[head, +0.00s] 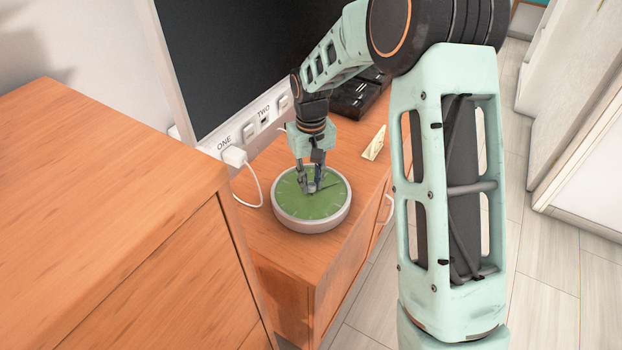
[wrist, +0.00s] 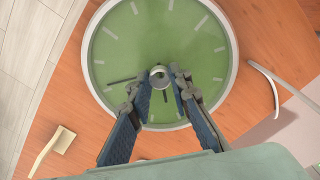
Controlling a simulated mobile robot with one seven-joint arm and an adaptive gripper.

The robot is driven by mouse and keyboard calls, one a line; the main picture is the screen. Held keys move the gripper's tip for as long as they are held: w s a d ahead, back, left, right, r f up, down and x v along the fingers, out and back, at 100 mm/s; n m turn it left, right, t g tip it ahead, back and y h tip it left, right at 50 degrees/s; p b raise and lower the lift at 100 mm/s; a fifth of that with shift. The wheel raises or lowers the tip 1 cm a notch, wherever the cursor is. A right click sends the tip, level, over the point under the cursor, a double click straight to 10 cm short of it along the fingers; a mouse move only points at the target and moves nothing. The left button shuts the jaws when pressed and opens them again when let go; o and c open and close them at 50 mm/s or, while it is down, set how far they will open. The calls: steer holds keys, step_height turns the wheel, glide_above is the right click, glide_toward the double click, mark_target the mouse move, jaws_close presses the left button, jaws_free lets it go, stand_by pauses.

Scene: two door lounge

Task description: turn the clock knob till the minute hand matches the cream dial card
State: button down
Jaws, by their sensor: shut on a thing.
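The clock (head: 290,212) lies face up on the wooden cabinet, with a green dial and a pale rim. In the wrist view its dial (wrist: 195,45) fills the upper middle, and the round grey knob (wrist: 158,74) stands at its centre. My gripper (head: 311,189) is over the dial's centre, its fingers shut on the knob from both sides; the gripper (wrist: 161,87) also shows in the wrist view. A dark hand (wrist: 120,80) points left there. The cream dial card (head: 374,143) stands behind and right of the clock; its marking is too small to read.
A white plug (head: 235,157) and cable (head: 258,190) are left of the clock, below switches marked ONE and TWO. A dark screen (head: 235,50) rises behind. A black box (head: 358,97) sits farther back. A taller wooden cabinet (head: 110,190) is at left.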

mark_target(311, 184)
steer(key=shift+n, duration=0.6)
steer(key=c, duration=1.8)
jaws_free()
steer(key=shift+o, duration=0.2)
step_height(311, 184, up, 12)
steer(key=shift+r, duration=0.1)
